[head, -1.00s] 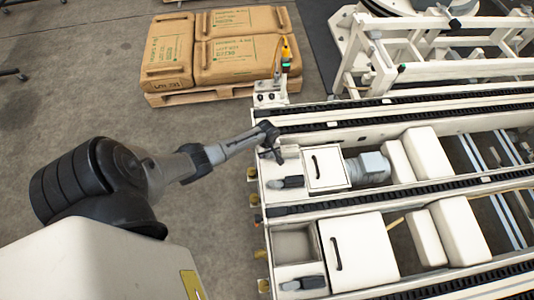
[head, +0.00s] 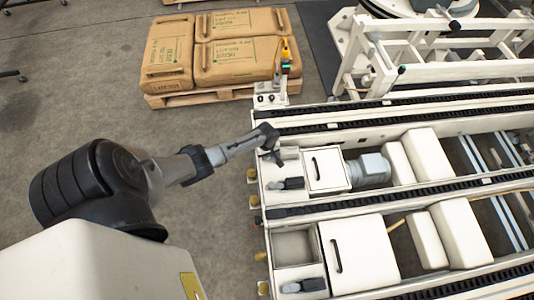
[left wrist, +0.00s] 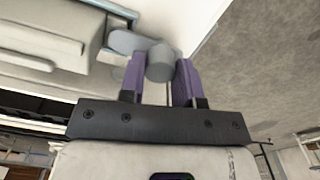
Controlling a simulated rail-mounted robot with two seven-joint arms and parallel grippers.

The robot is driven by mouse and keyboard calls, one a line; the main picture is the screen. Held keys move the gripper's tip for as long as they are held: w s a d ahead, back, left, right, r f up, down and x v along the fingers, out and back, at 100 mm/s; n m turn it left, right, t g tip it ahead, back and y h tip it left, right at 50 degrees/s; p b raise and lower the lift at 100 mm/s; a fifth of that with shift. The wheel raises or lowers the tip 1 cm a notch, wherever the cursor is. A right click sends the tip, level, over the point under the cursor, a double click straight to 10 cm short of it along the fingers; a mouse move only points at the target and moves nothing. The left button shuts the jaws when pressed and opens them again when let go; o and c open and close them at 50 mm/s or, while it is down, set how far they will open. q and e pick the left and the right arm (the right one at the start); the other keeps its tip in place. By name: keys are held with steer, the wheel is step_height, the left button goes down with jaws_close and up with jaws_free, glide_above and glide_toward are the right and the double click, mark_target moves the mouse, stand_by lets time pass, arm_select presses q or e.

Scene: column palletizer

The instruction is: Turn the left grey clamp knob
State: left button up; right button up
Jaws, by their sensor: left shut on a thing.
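My left gripper (head: 275,157) is at the left end of the cream conveyor frame, low over its top face. In the left wrist view its two purple fingers (left wrist: 160,82) stand on either side of a grey clamp knob (left wrist: 160,62) and are shut on it. The knob has a round grey hub with a flat rounded lobe reaching to the left. In the head view the knob is mostly hidden by the gripper and too small to make out clearly. My right gripper is in neither view.
Just below the gripper are a dark handle-like part (head: 292,183) and a white lidded box (head: 325,169). A similar dark part (head: 312,285) lies nearer. Brown sacks (head: 240,55) on a wooden pallet (head: 200,97) stand behind.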

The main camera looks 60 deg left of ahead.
arm_select(q)
steer(key=m+p, duration=0.1)
steer(key=m, duration=0.2)
steer(key=shift+r+p, duration=0.1)
steer(key=shift+p, duration=0.3)
steer(key=m+p, duration=0.1)
steer(key=m, duration=0.3)
steer(key=shift+m, duration=0.4)
steer(key=m, duration=0.2)
steer(key=shift+m, duration=0.4)
steer(key=m, duration=0.3)
steer(key=shift+p, duration=0.3)
steer(key=m, duration=0.3)
steer(key=shift+m, duration=0.8)
